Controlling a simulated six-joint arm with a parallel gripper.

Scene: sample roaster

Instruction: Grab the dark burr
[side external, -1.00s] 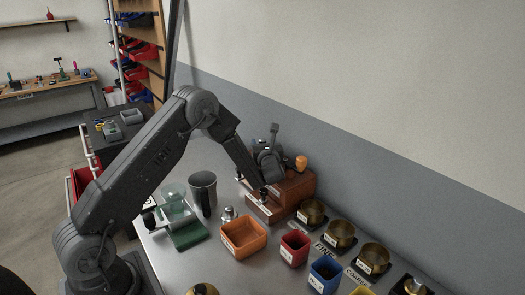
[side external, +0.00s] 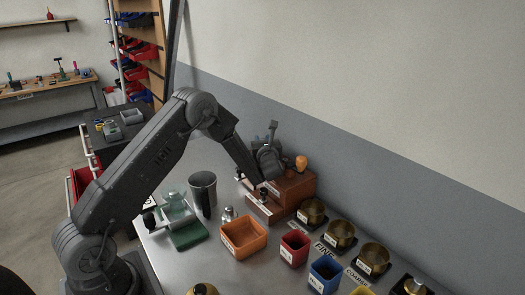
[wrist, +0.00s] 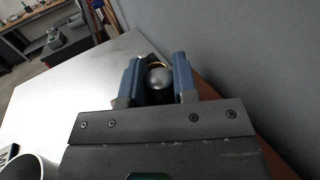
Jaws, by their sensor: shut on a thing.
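In the wrist view, my gripper (wrist: 158,82) has its two blue fingers closed on a grey, rounded, shiny piece (wrist: 158,77) with a gold ring behind it. Whether this is the dark burr I cannot tell for sure. In the side view my gripper (side external: 267,160) is over the reddish-brown stepped wooden stand (side external: 297,187); what it holds is hidden there. A small dark knobbed piece (side external: 263,192) stands on the stand's lower step, in front of my gripper.
An orange-knobbed piece (side external: 301,162) stands on the upper step, close beside my gripper. Brass cups (side external: 312,211) line the wall side. An orange bin (side external: 243,238), a red bin (side external: 294,247), a blue bin (side external: 325,274) and a grey metal cup (side external: 203,192) stand in front.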

